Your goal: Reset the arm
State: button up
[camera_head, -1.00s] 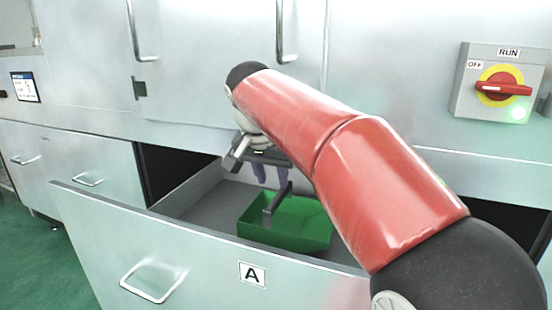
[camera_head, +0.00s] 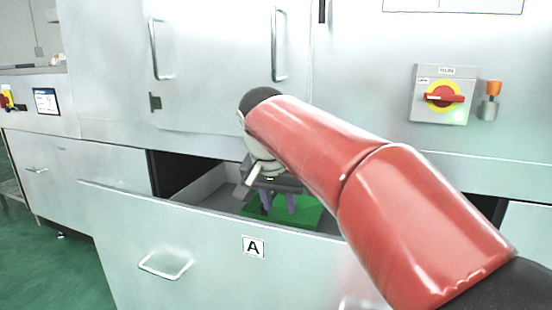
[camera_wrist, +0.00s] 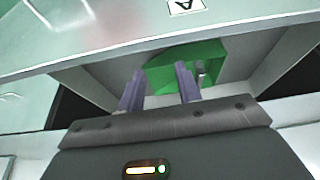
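My gripper (camera_head: 278,208) hangs over the open drawer marked A (camera_head: 200,236), fingers pointing down. In the wrist view its two purple-grey fingers (camera_wrist: 159,74) are apart with nothing between them, so it is open and empty. A green bin (camera_head: 312,215) lies in the drawer, partly hidden by the drawer front and my fingers. In the wrist view the green bin (camera_wrist: 160,79) shows beyond the fingers. A small grey part (camera_wrist: 203,76) shows inside it, mostly hidden behind the right finger. My red arm reaches in from the lower right.
The drawer front with its handle (camera_head: 165,266) stands out from the cabinet. Cabinet doors with upright handles (camera_head: 278,45) rise behind my gripper. A red and yellow rotary switch (camera_head: 444,96) is on the wall at right. Green floor (camera_head: 60,265) is clear at lower left.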

jog(key=shift+n+y, duration=0.3)
jog(key=shift+n, duration=0.3)
jog(key=s+d, duration=0.4)
jog(key=s+d+p, duration=0.1)
jog(key=s+d, duration=0.1)
jog(key=shift+d+f, duration=0.3)
jog(key=shift+d, duration=0.1)
jog(key=s+d+f+p, duration=0.1)
jog(key=s+d+f, duration=0.1)
jog(key=s, duration=0.3)
jog(key=s+d+f+n+t, duration=0.1)
jog(key=s+d+f, duration=0.2)
jog(key=s+f, duration=0.2)
jog(key=s+d+f+n+p, duration=0.1)
jog(key=s+d+f, duration=0.2)
jog(key=s, duration=0.4)
jog(key=shift+f+y+p, duration=0.3)
jog(key=shift+f+p, duration=0.05)
jog(key=shift+f, duration=0.05)
jog(key=shift+c, duration=0.2)
